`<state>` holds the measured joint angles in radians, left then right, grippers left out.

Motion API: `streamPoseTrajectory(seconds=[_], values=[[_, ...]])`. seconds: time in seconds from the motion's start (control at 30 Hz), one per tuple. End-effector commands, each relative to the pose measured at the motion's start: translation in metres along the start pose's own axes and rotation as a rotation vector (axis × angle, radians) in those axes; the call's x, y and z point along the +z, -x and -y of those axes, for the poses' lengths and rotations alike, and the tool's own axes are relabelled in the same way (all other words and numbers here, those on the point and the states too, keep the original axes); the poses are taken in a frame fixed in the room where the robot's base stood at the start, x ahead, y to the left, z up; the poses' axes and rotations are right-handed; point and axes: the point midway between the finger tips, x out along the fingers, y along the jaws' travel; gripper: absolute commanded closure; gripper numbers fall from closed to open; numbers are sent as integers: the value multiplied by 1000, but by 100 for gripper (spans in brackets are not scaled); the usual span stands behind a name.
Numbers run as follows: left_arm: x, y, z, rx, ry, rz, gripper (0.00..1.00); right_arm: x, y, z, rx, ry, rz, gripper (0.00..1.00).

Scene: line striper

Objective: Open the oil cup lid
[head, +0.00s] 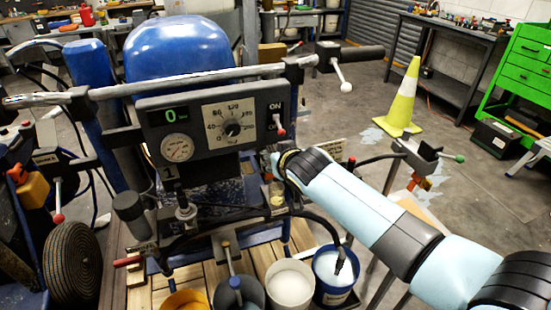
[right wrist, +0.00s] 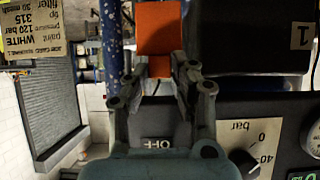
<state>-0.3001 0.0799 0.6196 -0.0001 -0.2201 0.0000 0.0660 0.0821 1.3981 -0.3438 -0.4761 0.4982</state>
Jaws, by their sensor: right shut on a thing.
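A small clear cup with yellowish contents (head: 277,196), which looks like the oil cup, stands on the striper below the control panel in the head view. My right gripper (head: 278,163) reaches in from the right just above it, and its fingertips are hard to make out there. In the right wrist view my right gripper (right wrist: 160,72) has its fingers closed in on an orange flat piece (right wrist: 159,28). This seems to be the cup's lid, but its hinge and how far it is tilted cannot be told. My left gripper is not in view.
The control panel (head: 212,125) with gauge and dial is close beside my right gripper. A handlebar (head: 200,80) crosses above it. Hoses and several buckets, including a blue one (head: 335,290), are below. A yellow cone (head: 403,100) stands on the floor at right.

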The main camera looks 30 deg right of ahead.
Motion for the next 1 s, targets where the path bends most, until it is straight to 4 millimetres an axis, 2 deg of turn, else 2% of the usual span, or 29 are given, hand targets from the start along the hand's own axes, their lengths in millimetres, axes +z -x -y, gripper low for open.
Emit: streamPoseTrajectory(seconds=[0.03,0.07,0.2,0.23,0.5,0.63,1.0], values=[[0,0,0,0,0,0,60,-10,0,0,-2,3,-19,100],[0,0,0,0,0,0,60,-10,0,0,-2,3,-19,74],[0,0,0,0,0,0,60,-7,0,0,-2,2,-14,56],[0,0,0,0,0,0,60,-6,0,0,-2,2,-13,54],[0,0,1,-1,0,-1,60,-3,1,0,-1,1,-6,54],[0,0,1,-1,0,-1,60,-1,12,0,-2,0,-5,54],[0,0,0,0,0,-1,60,-2,89,0,-2,1,-8,54]])
